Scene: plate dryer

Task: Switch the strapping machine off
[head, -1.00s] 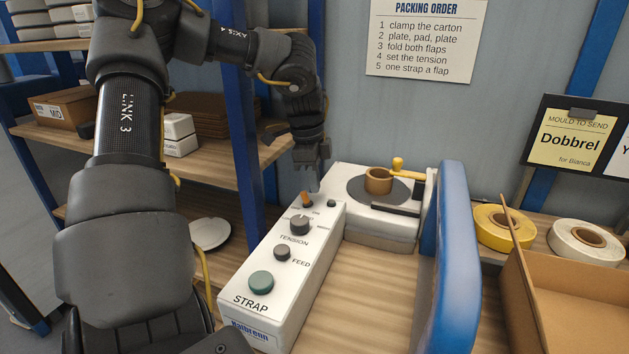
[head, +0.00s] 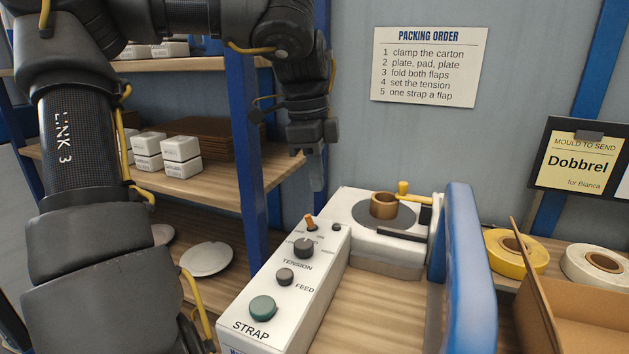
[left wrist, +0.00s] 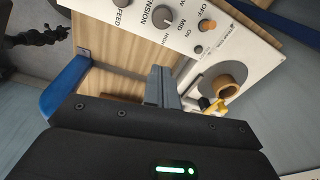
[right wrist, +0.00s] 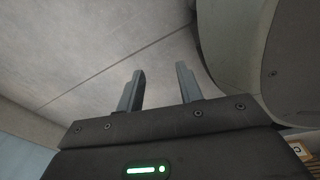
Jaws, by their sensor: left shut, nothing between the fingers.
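The white strapping machine's control box (head: 262,297) stands with its panel facing up. Near its far end is an orange-tipped switch lever (head: 310,222), tilted slightly left in the head view. In the left wrist view the lever (left wrist: 207,25) sits beside the OFF and ON labels; I cannot tell which side it is set to. My left gripper (head: 317,185) is shut and empty, above and beyond the lever, apart from it; its closed fingers (left wrist: 162,88) also show in the left wrist view. My right gripper (right wrist: 160,88) is open and empty, away from the machine.
The tension knob (head: 303,247), feed button (head: 285,277) and green strap button (head: 263,308) line the panel. A blue upright guard (head: 462,270) and open carton (head: 580,320) lie further right.

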